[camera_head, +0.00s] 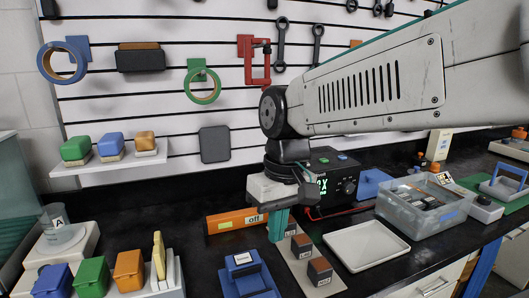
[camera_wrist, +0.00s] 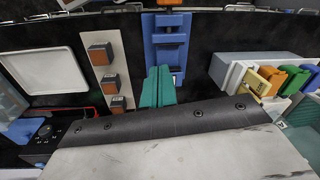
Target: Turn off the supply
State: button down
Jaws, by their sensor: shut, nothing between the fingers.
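The supply (camera_head: 345,174) is a black box behind my gripper, with a lit green display, a dark front knob, and a green and a blue button on top. My arm covers part of its left side. In the wrist view the supply (camera_wrist: 45,132) shows only partly, at the lower left. An orange block with an "off" label (camera_head: 229,223) lies left of my gripper. My gripper (camera_head: 277,226) points down with teal fingers, shut and empty, above the counter in front of the supply. Its fingers (camera_wrist: 158,88) are together in the wrist view and apart from the supply.
A beige strip with several orange-brown blocks (camera_head: 300,260) and a blue stand (camera_head: 243,272) are close to my gripper. A white tray (camera_head: 388,232) and a clear bin (camera_head: 410,214) are to the right. A red cable (camera_head: 340,212) runs before the supply.

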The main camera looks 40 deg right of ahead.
jog(key=w+d+r+n, duration=0.4)
jog(key=w+d, duration=0.4)
jog(key=d, duration=0.3)
jog(key=w+d+r+n+h, duration=0.1)
jog(key=w+d+r+n, duration=0.3)
jog(key=d, duration=0.7)
jog(key=w+d+r+n+t, duration=0.1)
jog(key=w+d+r+n, duration=0.3)
jog(key=w+d+n, duration=0.3)
jog(key=shift+w+d+n, duration=0.3)
jog(key=shift+w+d, duration=2.25)
jog(key=shift+w, duration=0.15)
jog(key=f, duration=0.4)
jog(key=w+f, duration=0.1)
jog(key=f, duration=0.9)
jog(key=shift+w+d, duration=0.25)
jog(key=shift+w, duration=0.1)
